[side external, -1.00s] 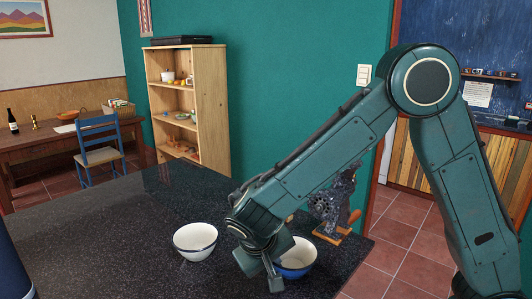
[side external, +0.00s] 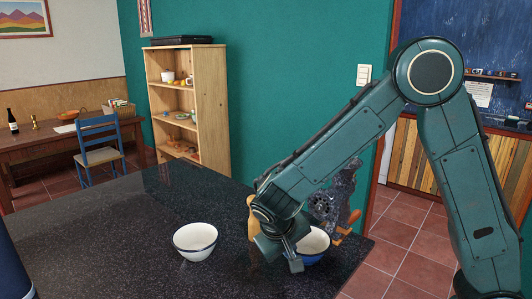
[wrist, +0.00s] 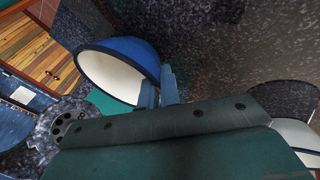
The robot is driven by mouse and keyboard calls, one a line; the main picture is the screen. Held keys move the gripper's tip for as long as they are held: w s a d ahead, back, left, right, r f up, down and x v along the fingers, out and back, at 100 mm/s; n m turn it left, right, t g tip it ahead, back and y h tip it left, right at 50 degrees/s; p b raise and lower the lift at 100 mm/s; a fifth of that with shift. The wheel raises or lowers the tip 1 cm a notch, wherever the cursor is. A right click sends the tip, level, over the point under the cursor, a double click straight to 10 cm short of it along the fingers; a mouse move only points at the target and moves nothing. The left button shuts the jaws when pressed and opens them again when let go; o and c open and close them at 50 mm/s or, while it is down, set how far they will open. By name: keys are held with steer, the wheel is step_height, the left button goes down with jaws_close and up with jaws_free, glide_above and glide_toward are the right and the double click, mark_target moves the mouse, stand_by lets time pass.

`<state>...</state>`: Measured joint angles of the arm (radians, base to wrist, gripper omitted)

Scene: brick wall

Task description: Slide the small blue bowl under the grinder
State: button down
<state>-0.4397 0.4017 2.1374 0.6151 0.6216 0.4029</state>
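The small blue bowl (side external: 316,256), white inside, is at the right part of the dark speckled counter, partly hidden by my gripper (side external: 294,262). In the wrist view the bowl (wrist: 122,52) has its rim between my two fingers (wrist: 159,90), one inside and one outside, so the gripper looks shut on the rim. The dark metal grinder (side external: 338,190), with wooden parts, stands just behind the bowl near the counter's right edge. It also shows at the lower left of the wrist view (wrist: 62,125). Whether the bowl touches the counter is unclear.
A white bowl with a dark rim (side external: 195,242) stands left of my gripper. A pale wooden object (side external: 253,222) stands upright close behind my wrist. The counter (side external: 110,235) is clear to the left. Its right edge lies close beyond the grinder.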

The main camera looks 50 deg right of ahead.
steer(key=shift+d, duration=1.1)
steer(key=shift+d, duration=0.1)
steer(key=shift+f, duration=0.35)
stand_by(0.6)
steer(key=c, duration=1.6)
jaws_free()
steer(key=shift+o, duration=0.2)
steer(key=shift+r, duration=0.1)
steer(key=v, duration=1.3)
steer(key=shift+a+r, duration=0.2)
steer(key=shift+r, duration=0.1)
